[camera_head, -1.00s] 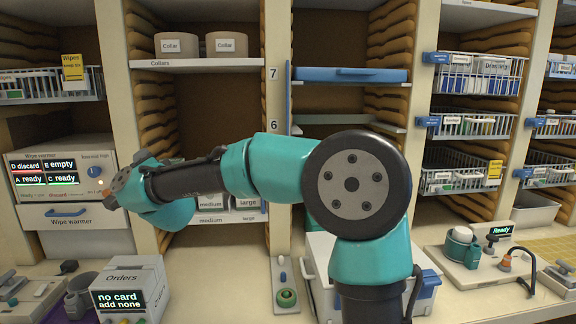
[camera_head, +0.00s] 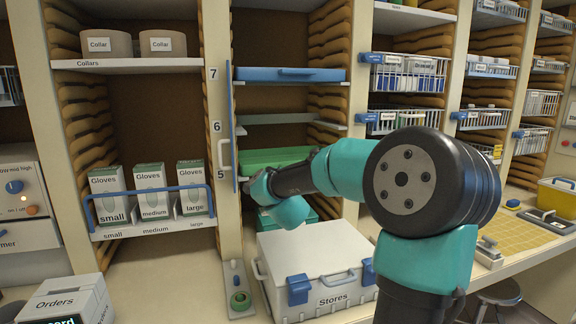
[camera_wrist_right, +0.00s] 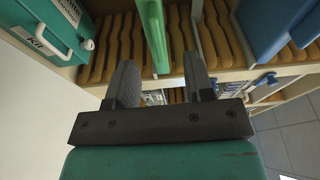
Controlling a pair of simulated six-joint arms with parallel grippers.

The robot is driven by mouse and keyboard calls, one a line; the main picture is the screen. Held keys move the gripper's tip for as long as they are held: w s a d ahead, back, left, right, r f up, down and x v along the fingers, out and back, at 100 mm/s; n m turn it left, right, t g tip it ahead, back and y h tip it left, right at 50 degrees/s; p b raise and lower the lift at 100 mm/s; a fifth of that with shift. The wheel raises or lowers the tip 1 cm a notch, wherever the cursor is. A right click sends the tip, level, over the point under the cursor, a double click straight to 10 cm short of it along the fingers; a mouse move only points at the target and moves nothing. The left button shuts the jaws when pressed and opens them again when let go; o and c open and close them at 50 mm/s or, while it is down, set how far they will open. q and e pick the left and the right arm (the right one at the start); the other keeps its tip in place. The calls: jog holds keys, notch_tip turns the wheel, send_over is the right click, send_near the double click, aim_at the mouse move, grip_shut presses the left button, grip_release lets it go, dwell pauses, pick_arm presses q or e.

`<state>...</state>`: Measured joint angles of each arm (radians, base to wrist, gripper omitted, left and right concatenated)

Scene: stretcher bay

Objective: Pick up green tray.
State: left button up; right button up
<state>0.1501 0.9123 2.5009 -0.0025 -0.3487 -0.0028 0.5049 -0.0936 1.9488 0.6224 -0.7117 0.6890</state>
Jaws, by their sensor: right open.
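The green tray (camera_head: 275,156) sits in the shelf bay behind my right arm, below a grey shelf. Part of its front is hidden by my wrist. In the right wrist view the green tray (camera_wrist_right: 154,35) shows as an upright green strip, ahead of and between the fingertips. My right gripper (camera_wrist_right: 160,78) is open and empty, with one finger on each side of the tray's line, apart from it. In the head view my right wrist is in front of the tray's right part; its fingers cannot be made out there. My left gripper is not in view.
A blue tray (camera_head: 290,74) lies above in the same bay. A teal kit box (camera_wrist_right: 50,28) is below the green tray. A white Stores box (camera_head: 318,262) stands on the counter below my arm. A shelf of glove boxes (camera_head: 150,190) is to the left.

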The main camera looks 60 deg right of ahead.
jog(key=s+d+m+g, duration=0.1)
jog(key=s+d, duration=0.1)
jog(key=s, duration=0.3)
jog(key=shift+s+d+f+m+g+h, duration=0.2)
jog(key=shift+d+f+m+g+h, duration=0.1)
jog(key=shift+d+h, duration=0.1)
jog(key=x, duration=1.2)
jog(key=shift+w+d, duration=0.1)
jog(key=shift+f+x, duration=0.2)
jog(key=shift+x, duration=2.35)
jog(key=shift+c, duration=0.4)
grip_shut()
